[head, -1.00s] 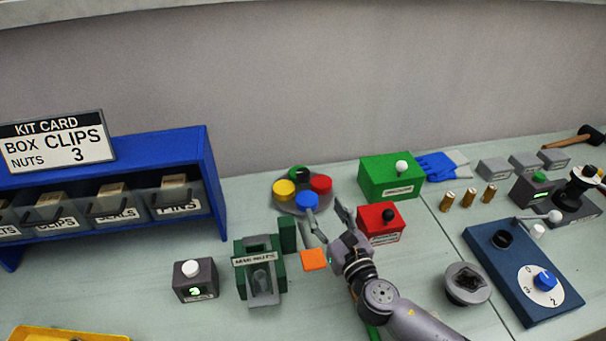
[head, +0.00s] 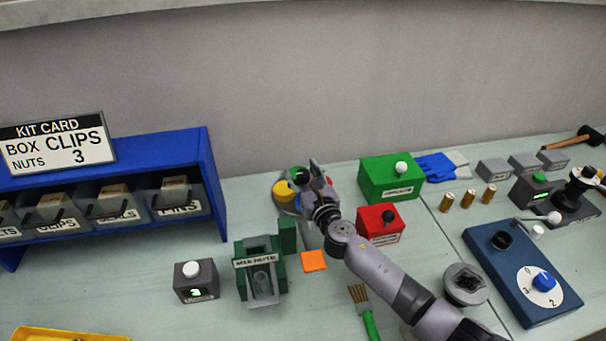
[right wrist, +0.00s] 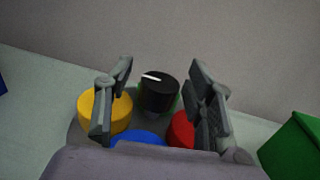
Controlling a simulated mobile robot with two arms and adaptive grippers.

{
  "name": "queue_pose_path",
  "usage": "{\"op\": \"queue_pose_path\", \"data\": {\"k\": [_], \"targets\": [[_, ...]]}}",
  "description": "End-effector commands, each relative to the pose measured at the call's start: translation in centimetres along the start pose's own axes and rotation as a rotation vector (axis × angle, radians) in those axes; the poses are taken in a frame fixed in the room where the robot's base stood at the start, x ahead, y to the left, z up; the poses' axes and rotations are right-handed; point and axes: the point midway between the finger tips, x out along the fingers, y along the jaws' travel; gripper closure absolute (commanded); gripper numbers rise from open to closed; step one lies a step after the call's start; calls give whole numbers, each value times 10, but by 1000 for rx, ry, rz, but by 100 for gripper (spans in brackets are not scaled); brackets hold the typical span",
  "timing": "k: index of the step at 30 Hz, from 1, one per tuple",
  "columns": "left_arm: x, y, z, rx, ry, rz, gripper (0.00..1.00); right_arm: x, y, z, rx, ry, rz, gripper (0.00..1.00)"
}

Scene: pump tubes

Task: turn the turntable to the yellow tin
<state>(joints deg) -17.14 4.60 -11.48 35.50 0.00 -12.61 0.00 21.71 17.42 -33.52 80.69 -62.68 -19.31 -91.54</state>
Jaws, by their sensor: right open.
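The grey turntable (head: 286,209) stands at the back middle, largely behind my right gripper (head: 313,178) in the head view. In the right wrist view its black knob (right wrist: 158,92) with a white pointer line rises between the two spread fingers, with gaps on both sides. The yellow tin (right wrist: 105,112) is at left, partly behind the left finger. The blue tin (right wrist: 140,138) is at the near side, the red tin (right wrist: 183,130) at right. The green tin shows only a sliver behind the knob. The yellow tin (head: 283,191) also shows in the head view. My left gripper is not in view.
The green box (head: 391,179) and the red box (head: 381,223) stand right of the turntable. The green M18 nuts dispenser (head: 260,272) and an orange square (head: 314,261) are in front. The blue shelf (head: 208,180) is at left.

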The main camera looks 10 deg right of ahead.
Motion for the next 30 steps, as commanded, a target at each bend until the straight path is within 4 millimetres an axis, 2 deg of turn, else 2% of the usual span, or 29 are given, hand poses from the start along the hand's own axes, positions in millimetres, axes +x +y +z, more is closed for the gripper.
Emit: {"op": "queue_pose_path", "data": {"k": [5,27,30], "targets": [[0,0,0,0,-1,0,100,0,0,0,0,0,0,51],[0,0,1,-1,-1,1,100,-1,0,0,0,1,-1,100],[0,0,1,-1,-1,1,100,-1,0,0,0,1,-1,100]]}}
